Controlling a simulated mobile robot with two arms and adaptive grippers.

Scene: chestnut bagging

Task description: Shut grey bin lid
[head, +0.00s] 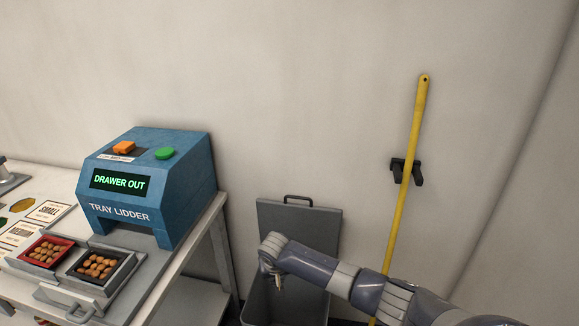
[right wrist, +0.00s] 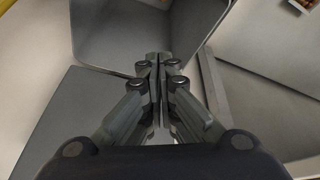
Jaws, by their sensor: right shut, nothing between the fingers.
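The grey bin (head: 262,308) stands on the floor against the wall, right of the table. Its lid (head: 322,222) is open and stands nearly upright at the back, with a dark handle (head: 298,198) on its top edge. My right gripper (head: 279,284) points down over the bin, in front of the lid, and my arm hides part of both. In the right wrist view its fingers (right wrist: 158,58) are shut with nothing between them. Grey bin walls (right wrist: 140,25) show beyond the fingertips, and a flat grey panel, seemingly the lid (right wrist: 45,115), lies at lower left. My left gripper is out of view.
A blue tray lidder (head: 150,185) reading "DRAWER OUT" stands on the table left of the bin. Its drawer holds a black tray of chestnuts (head: 96,265), with a red tray (head: 45,251) beside it. A yellow pole (head: 408,170) hangs in a wall clip right of the bin.

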